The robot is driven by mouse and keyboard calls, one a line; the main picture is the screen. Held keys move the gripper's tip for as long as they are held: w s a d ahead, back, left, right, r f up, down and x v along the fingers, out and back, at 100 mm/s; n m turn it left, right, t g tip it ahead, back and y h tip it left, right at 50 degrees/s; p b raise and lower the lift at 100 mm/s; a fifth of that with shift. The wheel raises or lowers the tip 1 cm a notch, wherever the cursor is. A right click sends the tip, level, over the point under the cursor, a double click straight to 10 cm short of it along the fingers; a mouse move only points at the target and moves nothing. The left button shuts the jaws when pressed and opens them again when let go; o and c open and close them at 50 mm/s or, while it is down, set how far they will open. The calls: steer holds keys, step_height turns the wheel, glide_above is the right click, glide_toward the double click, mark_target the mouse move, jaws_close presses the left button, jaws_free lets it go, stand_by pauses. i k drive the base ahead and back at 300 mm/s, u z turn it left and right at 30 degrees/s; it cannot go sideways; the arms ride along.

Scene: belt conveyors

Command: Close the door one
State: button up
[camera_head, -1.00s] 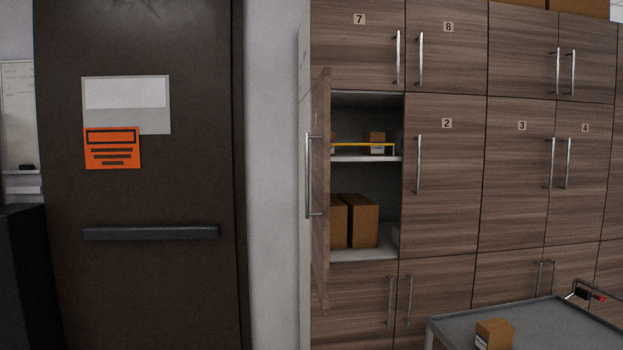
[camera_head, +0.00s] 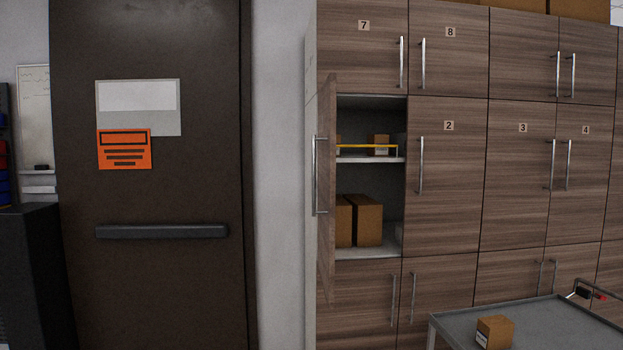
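A wood-grain cabinet door (camera_head: 326,200) stands swung open at the left end of the cabinet wall, seen nearly edge-on. Its number is not visible; it is beside the door marked 2 (camera_head: 444,185) and below the one marked 7 (camera_head: 362,55). Its long metal handle (camera_head: 315,176) is on the outer face, toward the left. The open compartment (camera_head: 372,108) has a shelf (camera_head: 372,160) with small boxes behind a yellow bar, and brown boxes (camera_head: 367,221) below. My gripper is not in view.
A grey cart (camera_head: 558,318) with a small brown box (camera_head: 495,332) stands at the lower right, in front of the cabinets. A dark door (camera_head: 155,280) with a push bar is at the left. A black cabinet (camera_head: 32,270) stands at the far left.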

mark_target(326, 139)
steer(key=u, duration=0.25)
steer(key=i, duration=1)
steer(key=u, duration=1.3)
steer(key=k, duration=0.75)
steer(key=u, duration=0.2)
